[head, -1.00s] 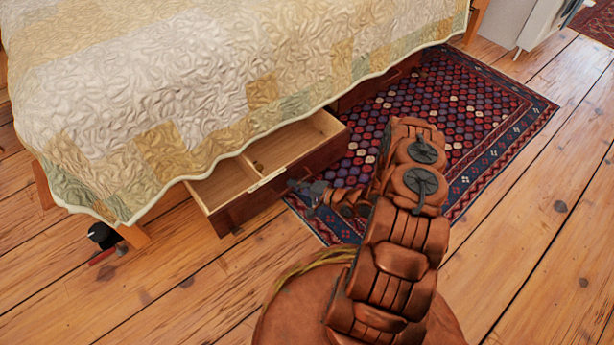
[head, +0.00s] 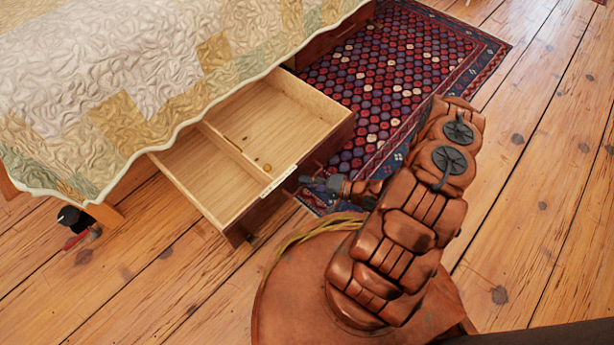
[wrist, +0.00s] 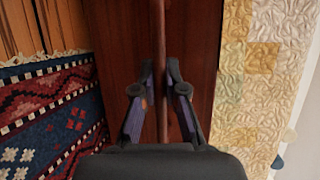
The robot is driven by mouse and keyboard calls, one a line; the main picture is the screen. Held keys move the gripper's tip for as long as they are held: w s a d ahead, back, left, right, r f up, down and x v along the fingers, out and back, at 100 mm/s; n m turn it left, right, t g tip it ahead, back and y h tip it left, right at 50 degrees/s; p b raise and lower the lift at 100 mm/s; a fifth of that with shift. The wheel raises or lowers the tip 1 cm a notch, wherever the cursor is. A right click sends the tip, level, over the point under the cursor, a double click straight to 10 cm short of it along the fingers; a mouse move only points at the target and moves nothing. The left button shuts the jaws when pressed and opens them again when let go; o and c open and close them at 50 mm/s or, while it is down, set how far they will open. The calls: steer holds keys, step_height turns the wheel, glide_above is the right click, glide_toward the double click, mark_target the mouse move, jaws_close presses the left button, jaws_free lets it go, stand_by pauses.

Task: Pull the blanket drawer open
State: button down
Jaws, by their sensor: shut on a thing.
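The blanket drawer (head: 225,192) is pulled well out from under the quilt-covered bed. Its light wood inside has a divider, and a couple of small round items lie on its floor. My gripper (head: 312,183) is at the drawer's dark red-brown front. In the wrist view my gripper (wrist: 161,110) has one finger on each side of a long thin bar, the drawer handle (wrist: 159,55), and is shut on it. The drawer front (wrist: 195,40) fills the middle of that view. The handle is mostly hidden in the head view.
The patterned rug (head: 385,75) lies to the right of the drawer. The quilt (head: 130,85) hangs over the drawer's back. A second drawer front (head: 335,35) shows farther along the bed. A small black and red item (head: 78,222) is on the floor by the bed leg. Plank floor is clear at right.

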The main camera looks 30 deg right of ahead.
steer(key=shift+d, duration=0.1)
steer(key=c, duration=1.2)
jaws_free()
